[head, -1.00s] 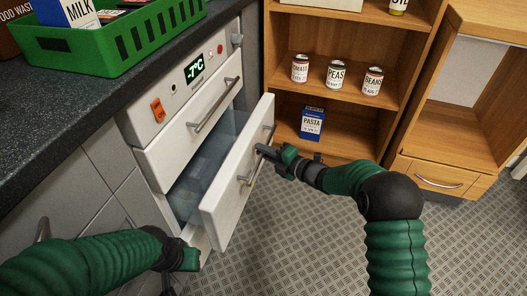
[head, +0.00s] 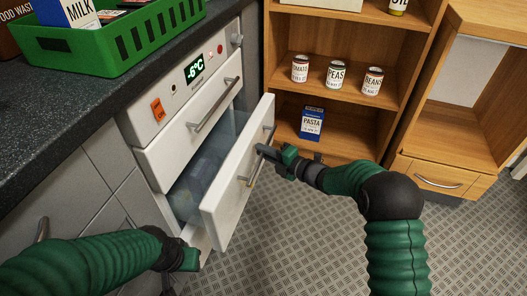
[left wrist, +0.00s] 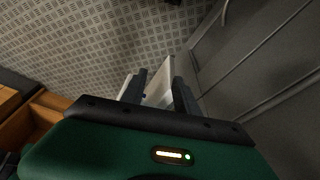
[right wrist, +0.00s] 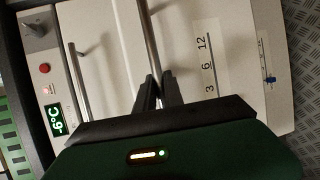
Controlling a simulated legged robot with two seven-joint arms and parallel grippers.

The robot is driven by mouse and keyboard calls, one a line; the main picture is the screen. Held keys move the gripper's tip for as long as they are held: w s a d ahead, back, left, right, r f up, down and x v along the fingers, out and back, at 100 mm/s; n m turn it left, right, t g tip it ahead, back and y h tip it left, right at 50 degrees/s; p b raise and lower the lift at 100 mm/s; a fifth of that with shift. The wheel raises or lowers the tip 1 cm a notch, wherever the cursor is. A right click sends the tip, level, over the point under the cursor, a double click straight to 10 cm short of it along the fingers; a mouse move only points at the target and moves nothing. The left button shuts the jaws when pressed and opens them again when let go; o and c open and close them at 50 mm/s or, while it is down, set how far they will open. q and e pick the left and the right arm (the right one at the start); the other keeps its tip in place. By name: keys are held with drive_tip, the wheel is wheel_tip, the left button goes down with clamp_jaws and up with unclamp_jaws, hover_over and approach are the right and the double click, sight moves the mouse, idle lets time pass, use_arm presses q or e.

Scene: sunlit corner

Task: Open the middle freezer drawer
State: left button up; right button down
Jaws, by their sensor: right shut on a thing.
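The freezer's white middle drawer (head: 232,187) stands pulled out, with its front well clear of the cabinet and its clear bin (head: 193,185) showing. My right gripper (head: 262,150) is shut on the bar handle (head: 252,172) of this drawer. The right wrist view shows the handle (right wrist: 147,40) running between the fingers (right wrist: 157,92). My left gripper (head: 192,262) is low, below the drawer's near bottom corner. In the left wrist view its fingers (left wrist: 158,88) are apart, with a white surface beyond them. The closed top drawer (head: 190,125) is above the open one.
The freezer's display (head: 194,70) reads -6°C. A green basket (head: 110,50) with a milk carton stands on the dark counter (head: 40,120). Wooden shelves with cans (head: 336,75) and a pasta box (head: 312,123) stand behind. Patterned floor (head: 300,240) is clear in front.

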drive_tip(key=s+d+p, duration=0.2)
drive_tip(key=s+d, duration=0.2)
drive_tip(key=d, duration=0.9)
drive_tip(key=s+d+p, duration=0.2)
drive_tip(key=s+d, duration=0.2)
drive_tip(key=d, duration=0.9)
drive_tip(key=shift+s+f+p, duration=0.3)
drive_tip(key=shift+p, duration=0.05)
drive_tip(key=c, duration=1.7)
unclamp_jaws()
drive_tip(key=shift+d, duration=0.1)
drive_tip(key=shift+o, duration=1.2)
drive_tip(key=shift+d, duration=0.1)
drive_tip(key=shift+r, duration=0.1)
drive_tip(key=shift+r, duration=0.1)
